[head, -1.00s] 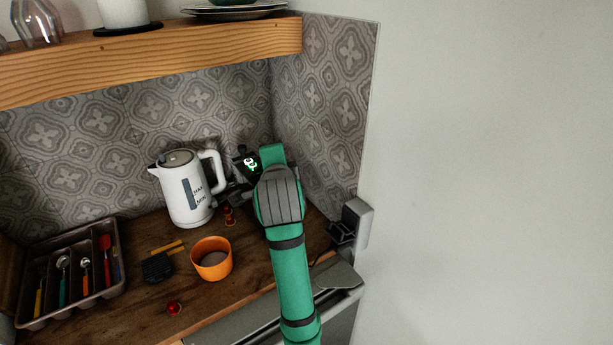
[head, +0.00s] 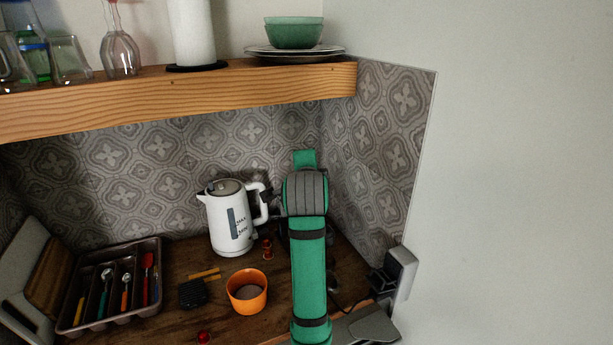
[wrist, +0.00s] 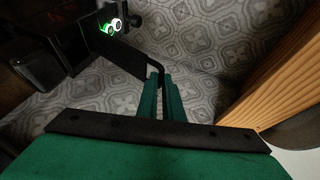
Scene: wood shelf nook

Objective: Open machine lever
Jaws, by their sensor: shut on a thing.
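The machine (wrist: 55,45) is a dark body at the upper left of the wrist view, with lit green-white buttons (wrist: 114,26). Its black lever (wrist: 126,58) reaches from the body to my gripper (wrist: 158,92), and a thin bent bar passes between the two green fingers. The fingers are shut on this lever in front of the patterned wall. In the head view my green arm hides nearly all of the machine and my gripper's fingers.
A white kettle (head: 229,222) stands just left of my arm. An orange cup (head: 247,291) and a cutlery tray (head: 72,320) are further left. A wooden shelf (head: 180,101) with dishes runs above. The side wall (head: 385,150) is close on the right.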

